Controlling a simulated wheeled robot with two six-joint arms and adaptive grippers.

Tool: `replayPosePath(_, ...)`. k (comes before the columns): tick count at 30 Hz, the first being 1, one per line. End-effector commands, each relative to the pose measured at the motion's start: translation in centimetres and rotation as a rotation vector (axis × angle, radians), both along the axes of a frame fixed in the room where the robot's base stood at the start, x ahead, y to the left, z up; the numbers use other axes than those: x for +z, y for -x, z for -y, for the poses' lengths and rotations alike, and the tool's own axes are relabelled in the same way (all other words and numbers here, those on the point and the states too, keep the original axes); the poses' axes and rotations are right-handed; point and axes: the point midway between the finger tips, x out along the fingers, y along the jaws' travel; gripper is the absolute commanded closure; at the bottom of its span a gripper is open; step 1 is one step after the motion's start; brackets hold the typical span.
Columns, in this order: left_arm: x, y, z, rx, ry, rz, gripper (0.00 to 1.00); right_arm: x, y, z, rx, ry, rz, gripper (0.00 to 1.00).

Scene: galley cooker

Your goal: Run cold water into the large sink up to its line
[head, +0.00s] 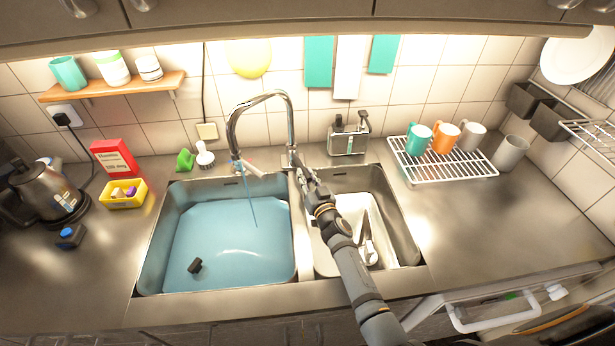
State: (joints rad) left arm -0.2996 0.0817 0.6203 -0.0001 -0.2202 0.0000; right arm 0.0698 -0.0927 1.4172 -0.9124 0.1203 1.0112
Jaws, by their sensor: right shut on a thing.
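The large sink (151,245) is on the left and holds a pool of bluish water (235,240). I cannot make out a fill line on its walls. The chrome tap (233,125) arches over this sink, and a thin stream of water (250,205) runs from its spout. A small dark object (195,265) shows in the water near the front. My right gripper (300,172) is at the foot of the tap, between the two sinks, shut on what seems to be the tap's lever; the fingers hide most of it. My left gripper is out of view.
The small sink (402,225) on the right holds a white tub (321,258) with utensils, partly behind my right arm. A drying rack (455,178) with mugs stands to the right. A kettle (48,190), red box (113,157) and yellow tray (123,203) stand left.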

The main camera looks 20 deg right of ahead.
Motion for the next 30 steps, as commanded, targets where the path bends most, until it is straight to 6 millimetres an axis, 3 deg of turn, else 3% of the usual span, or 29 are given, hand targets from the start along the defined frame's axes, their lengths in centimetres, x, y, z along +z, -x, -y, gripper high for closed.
replayPosePath(5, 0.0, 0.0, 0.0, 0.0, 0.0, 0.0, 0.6, 0.1, 0.0, 0.0, 0.001, 0.0, 0.001, 1.0)
replayPosePath(6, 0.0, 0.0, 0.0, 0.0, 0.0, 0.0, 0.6, 0.1, 0.0, 0.0, 0.001, 0.0, 0.001, 0.8)
replayPosePath(11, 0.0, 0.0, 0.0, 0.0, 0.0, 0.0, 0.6, 0.1, 0.0, 0.0, 0.001, 0.0, 0.001, 0.58)
replayPosePath(22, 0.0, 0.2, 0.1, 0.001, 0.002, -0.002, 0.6, -0.1, 0.7, 0.1, 0.001, 0.0, 0.0, 0.58)
replayPosePath(30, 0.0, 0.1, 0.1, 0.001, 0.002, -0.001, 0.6, -0.1, 6.8, 0.7, 0.001, 0.0, -0.003, 0.58)
